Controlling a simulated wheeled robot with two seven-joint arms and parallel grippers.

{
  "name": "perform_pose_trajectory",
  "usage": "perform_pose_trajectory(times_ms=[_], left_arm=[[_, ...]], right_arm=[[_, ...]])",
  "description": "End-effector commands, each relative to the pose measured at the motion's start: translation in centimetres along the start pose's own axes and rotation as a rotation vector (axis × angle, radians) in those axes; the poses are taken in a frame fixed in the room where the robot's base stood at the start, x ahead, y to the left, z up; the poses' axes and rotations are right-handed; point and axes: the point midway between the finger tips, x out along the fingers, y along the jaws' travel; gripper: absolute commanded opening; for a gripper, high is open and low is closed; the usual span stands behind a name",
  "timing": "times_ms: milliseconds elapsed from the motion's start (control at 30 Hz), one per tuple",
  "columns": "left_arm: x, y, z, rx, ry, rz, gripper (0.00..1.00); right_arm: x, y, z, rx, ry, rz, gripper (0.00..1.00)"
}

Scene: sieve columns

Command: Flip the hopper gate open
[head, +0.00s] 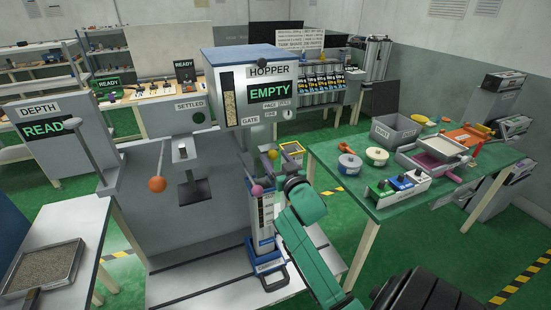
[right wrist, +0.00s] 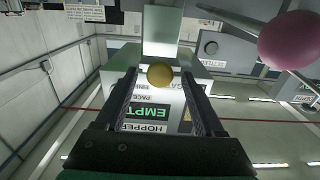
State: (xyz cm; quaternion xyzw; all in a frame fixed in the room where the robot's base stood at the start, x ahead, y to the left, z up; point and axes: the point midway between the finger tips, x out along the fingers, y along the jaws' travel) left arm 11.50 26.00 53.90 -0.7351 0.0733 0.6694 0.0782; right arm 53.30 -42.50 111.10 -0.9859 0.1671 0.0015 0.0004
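The hopper (head: 262,90) stands in the middle of the head view, with a display that reads EMPTY and small GATE and PACE labels below. A yellow ball knob (head: 272,154) shows under its right side; I cannot tell for certain that it is the gate's handle. In the right wrist view the yellow knob (right wrist: 160,74) lies at the fingertips of my right gripper (right wrist: 160,88), with gaps on both sides. The fingers are apart and hold nothing. In the head view my right wrist hides most of the gripper. My left gripper is out of view.
A pink ball (head: 257,190) on a rod is close by, and large in the right wrist view (right wrist: 290,40). An orange ball (head: 157,184) hangs farther left. A tray of grains (head: 75,262) lies lower left.

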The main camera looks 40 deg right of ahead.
Motion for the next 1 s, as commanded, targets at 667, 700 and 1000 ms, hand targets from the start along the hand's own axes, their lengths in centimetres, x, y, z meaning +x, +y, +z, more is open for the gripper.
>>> perform_pose_trajectory(times_ms=[667, 700, 1000], left_arm=[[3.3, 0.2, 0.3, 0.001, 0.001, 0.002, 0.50], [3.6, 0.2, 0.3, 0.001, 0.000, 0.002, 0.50], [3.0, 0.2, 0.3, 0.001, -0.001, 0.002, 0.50]], right_arm=[[-10.6, 0.0, 0.7, 0.000, -0.004, 0.000, 0.70], [-11.6, 0.1, 0.6, 0.001, -0.003, 0.001, 0.70], [-14.6, 0.0, 0.0, 0.001, 0.001, 0.001, 0.70]])
